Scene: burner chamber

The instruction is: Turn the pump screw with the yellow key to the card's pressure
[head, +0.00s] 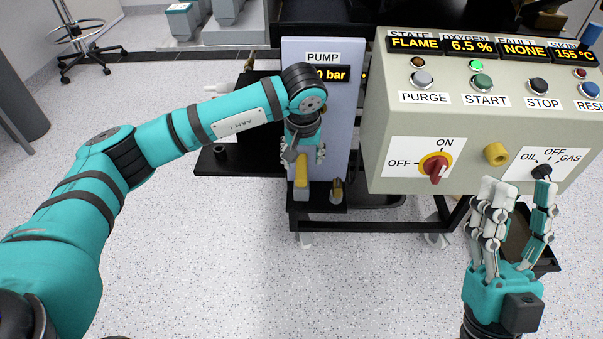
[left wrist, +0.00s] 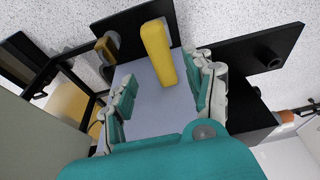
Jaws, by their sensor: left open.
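The yellow key (head: 301,172) stands at the foot of the pump panel (head: 343,130), and it also shows in the left wrist view (left wrist: 158,52). My left gripper (head: 303,155) is open just above the key. In the left wrist view the key lies beyond and between its spread fingers (left wrist: 163,75), with no grip on it. The pump display (head: 333,74) is partly covered by my left arm; only "0 bar" reads. The pump screw under the key is hidden. I cannot make out a pressure card. My right gripper (head: 517,195) is open and empty in front of the control box.
A brass fitting (head: 337,189) stands right of the key on a black ledge. The control box (head: 470,130) with buttons, a red-yellow switch (head: 435,166) and a black selector (head: 542,171) fills the right. A black shelf (head: 235,160) is left of the pump.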

